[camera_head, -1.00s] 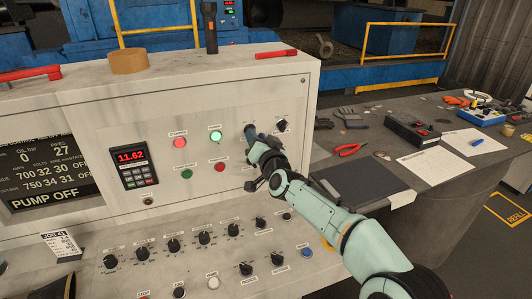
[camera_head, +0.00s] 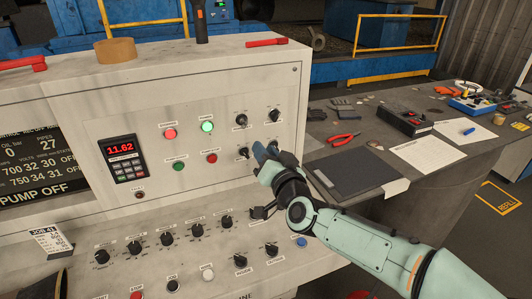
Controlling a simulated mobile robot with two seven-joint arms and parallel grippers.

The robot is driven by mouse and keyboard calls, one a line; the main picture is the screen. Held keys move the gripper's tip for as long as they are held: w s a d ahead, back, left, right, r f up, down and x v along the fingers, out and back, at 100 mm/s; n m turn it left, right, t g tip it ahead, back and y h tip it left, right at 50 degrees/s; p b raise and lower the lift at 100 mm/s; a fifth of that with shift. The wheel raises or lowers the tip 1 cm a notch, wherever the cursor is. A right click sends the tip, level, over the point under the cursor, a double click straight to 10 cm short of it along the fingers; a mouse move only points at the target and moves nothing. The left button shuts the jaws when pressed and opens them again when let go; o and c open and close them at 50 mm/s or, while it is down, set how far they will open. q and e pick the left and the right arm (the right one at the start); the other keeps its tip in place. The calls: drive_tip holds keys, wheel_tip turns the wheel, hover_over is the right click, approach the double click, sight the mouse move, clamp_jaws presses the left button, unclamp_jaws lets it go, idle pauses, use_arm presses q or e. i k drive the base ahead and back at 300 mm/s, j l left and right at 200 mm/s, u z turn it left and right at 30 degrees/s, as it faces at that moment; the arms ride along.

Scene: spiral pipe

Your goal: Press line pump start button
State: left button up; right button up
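The upright face of a pale control console (camera_head: 80,75) carries a lit red button (camera_head: 170,134), a lit green button (camera_head: 207,126), an unlit green button (camera_head: 178,166) and a dark red button (camera_head: 212,158). Their labels are too small to read, so I cannot tell which one is the line pump start. My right gripper (camera_head: 261,152) is in front of the panel, right of these buttons and among the black knobs. It partly hides the lower right knob (camera_head: 274,146). I cannot tell whether it touches the panel or whether its fingers are open. My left gripper is not in view.
A screen (camera_head: 35,170) at left reads "PUMP OFF". A keypad display (camera_head: 121,150) shows 11.62. A side table holds red pliers (camera_head: 344,139), a dark clipboard (camera_head: 350,176) and papers.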

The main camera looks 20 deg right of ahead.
sight(178, 166)
drive_tip(key=k, duration=1)
